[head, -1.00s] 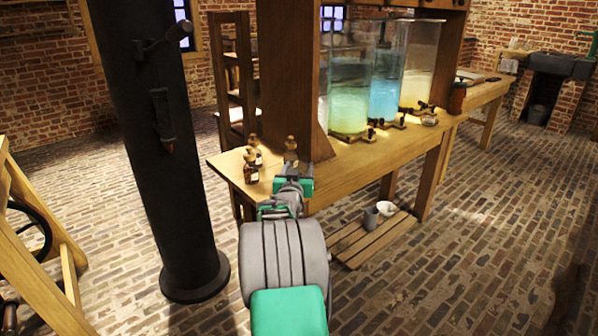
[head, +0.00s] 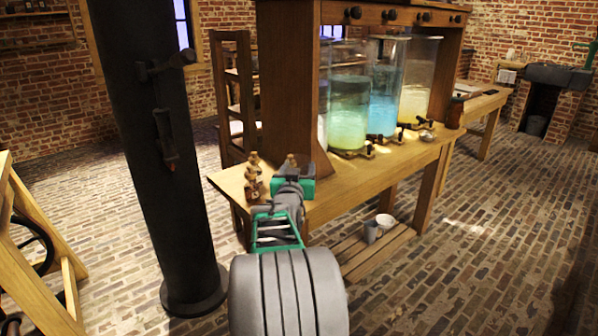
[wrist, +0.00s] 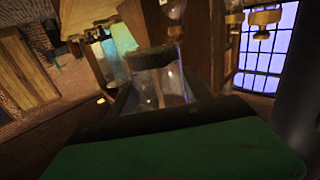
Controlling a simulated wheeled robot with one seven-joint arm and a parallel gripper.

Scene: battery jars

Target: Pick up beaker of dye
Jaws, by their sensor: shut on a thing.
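My gripper (head: 292,178) is over the left end of the wooden bench. In the wrist view a clear glass beaker (wrist: 160,80) with a dark band near its top stands between the fingers, and my gripper is shut on it. The colour of any dye in it cannot be told. In the head view the gripper mostly hides the beaker. Small brown bottles (head: 252,178) stand on the bench just left of my gripper.
Tall glass jars of green (head: 349,115), blue (head: 383,100) and yellow liquid (head: 414,100) stand on the bench (head: 345,184) behind a thick wooden post (head: 290,80). A black column (head: 150,150) stands left. Two cups (head: 378,228) sit on a low slatted platform.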

